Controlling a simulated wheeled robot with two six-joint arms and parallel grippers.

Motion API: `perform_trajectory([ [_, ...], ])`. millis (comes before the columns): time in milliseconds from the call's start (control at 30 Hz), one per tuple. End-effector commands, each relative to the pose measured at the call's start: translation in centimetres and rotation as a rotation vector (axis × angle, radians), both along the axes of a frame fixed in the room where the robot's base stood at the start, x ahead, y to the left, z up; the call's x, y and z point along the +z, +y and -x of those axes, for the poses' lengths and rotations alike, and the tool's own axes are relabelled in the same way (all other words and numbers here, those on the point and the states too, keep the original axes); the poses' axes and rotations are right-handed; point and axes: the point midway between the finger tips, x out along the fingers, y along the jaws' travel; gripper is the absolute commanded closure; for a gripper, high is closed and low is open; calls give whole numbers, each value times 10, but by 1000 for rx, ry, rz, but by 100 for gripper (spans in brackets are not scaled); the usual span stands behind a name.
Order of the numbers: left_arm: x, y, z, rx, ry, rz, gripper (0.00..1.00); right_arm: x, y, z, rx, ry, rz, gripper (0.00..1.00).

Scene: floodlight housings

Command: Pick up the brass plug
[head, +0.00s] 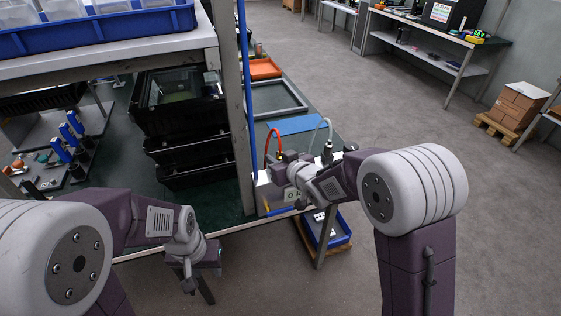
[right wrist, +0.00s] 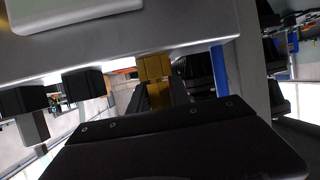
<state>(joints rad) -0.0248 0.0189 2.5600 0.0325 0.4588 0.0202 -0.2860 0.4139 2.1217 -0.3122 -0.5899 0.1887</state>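A brass-coloured piece, which looks like the brass plug (right wrist: 154,69), shows in the middle of the right wrist view, against the lower edge of a silver body (right wrist: 200,25). Its lower part is partly behind a dark panel with screws. I cannot tell whether anything grips it. My right gripper (head: 282,171) is beside a white box (head: 268,190) with a red hose at the bench's front corner; its fingertips are not clear. A small yellow-orange piece (head: 267,207) shows low on that box. My left gripper (head: 189,284) hangs in front of the bench, apart from everything; its finger gap is hidden.
Stacked black crates (head: 185,150) stand on the green bench (head: 120,200), left of a grey post and blue pole. A blue mat (head: 296,124) lies behind the right gripper. A blue bin (head: 335,232) stands low beneath it.

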Motion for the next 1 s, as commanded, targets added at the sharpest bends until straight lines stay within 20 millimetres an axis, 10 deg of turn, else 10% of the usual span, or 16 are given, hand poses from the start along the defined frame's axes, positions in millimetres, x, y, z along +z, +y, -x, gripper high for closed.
perform_trajectory([
  [333, 2, 0, 0, 0, 0, 0, 64, 5, 0, 0, 0, 0, 0, 100],
  [567, 15, 0, 0, 0, 0, 0, 64, 45, 0, 0, 0, -4, -1, 100],
  [1000, 64, 0, 0, 0, 0, 0, 64, 103, -99, -3, -6, 2, 0, 100],
])
